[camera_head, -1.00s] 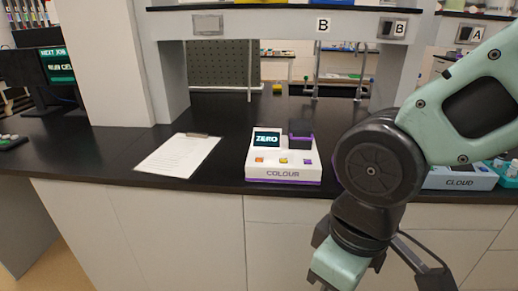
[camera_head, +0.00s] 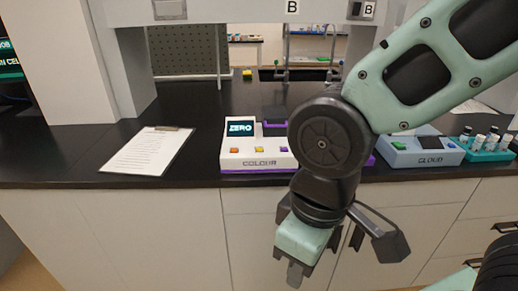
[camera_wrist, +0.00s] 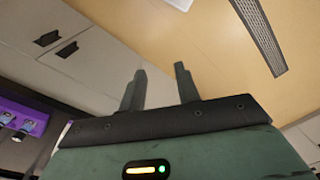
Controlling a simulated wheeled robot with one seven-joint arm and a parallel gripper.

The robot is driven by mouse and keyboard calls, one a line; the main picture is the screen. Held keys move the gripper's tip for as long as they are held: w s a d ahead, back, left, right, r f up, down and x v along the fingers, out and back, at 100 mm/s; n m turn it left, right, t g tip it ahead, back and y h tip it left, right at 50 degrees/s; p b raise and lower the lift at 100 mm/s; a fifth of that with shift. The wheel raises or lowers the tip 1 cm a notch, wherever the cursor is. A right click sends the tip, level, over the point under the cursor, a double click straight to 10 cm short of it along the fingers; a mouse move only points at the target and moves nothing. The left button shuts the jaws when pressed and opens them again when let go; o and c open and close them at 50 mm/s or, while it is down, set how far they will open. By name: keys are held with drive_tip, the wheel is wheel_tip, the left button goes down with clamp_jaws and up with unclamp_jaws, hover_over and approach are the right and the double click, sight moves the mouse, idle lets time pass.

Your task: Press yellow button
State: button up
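The white COLOUR device (camera_head: 228,161) sits on the black counter near its front edge, with a screen reading ZERO. Its yellow button (camera_head: 258,149) is in the middle, between an orange button on the left and a purple one on the right. My gripper (camera_head: 288,275) hangs in front of the counter, below and a little right of the device, touching nothing. In the wrist view the two fingers of my gripper (camera_wrist: 160,72) stand apart with nothing between them.
A clipboard (camera_head: 150,151) lies left of the device. The blue-grey CLOUD device (camera_head: 420,157) and a teal rack of vials (camera_head: 485,155) stand to the right. An overhead shelf (camera_head: 230,9) spans above.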

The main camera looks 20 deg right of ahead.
clamp_jaws()
idle(1.5)
